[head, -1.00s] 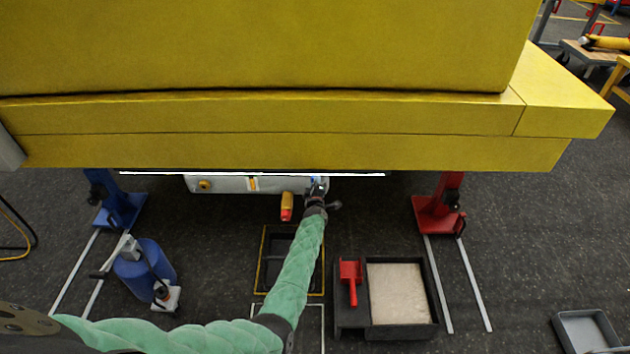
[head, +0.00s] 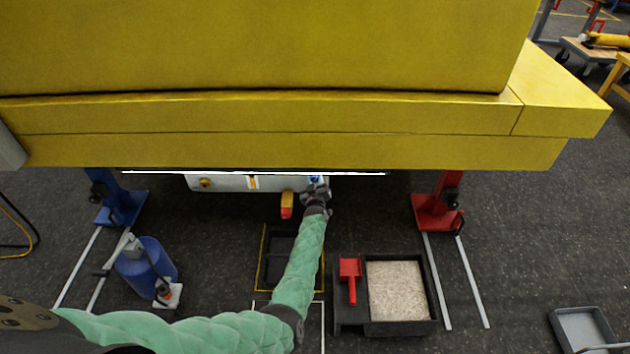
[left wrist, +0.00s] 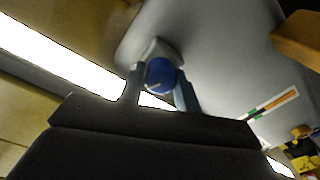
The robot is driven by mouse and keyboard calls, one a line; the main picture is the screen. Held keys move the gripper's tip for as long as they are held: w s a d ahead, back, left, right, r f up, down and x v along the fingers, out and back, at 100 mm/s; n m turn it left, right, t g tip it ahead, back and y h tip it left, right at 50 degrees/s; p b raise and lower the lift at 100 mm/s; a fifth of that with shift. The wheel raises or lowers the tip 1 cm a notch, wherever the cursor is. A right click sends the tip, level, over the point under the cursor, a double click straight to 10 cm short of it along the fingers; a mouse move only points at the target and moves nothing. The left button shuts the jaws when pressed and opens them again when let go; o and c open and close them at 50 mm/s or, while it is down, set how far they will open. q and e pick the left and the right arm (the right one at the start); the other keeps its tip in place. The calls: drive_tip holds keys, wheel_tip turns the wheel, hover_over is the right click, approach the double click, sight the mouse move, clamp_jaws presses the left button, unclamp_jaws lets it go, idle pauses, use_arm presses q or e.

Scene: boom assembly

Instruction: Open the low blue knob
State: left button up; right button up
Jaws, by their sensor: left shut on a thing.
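The low blue knob (left wrist: 161,76) sits on the grey-white panel in the left wrist view, with its round face towards the camera. My left gripper (left wrist: 158,92) has one finger on each side of the knob and is shut on it. In the head view, my left gripper (head: 317,186) is at the right end of the white panel (head: 230,183), under the yellow boom (head: 290,152). A bit of blue (head: 315,179) shows beside its fingers there. My right gripper is in neither view.
A yellow-and-red handle (head: 287,204) hangs below the panel, just left of my left gripper. A red stand (head: 437,205) and a blue stand (head: 123,206) are under the boom. A black tray (head: 433,318) with pale granules and a blue canister (head: 145,265) are on the floor.

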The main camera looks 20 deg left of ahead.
use_arm(q)
drive_tip(key=shift+d+m, duration=0.1)
drive_tip(key=shift+m, duration=0.2)
idle(0.4)
drive_tip(key=o, duration=1)
drive_tip(key=shift+f, duration=0.1)
drive_tip(key=shift+c, duration=0.2)
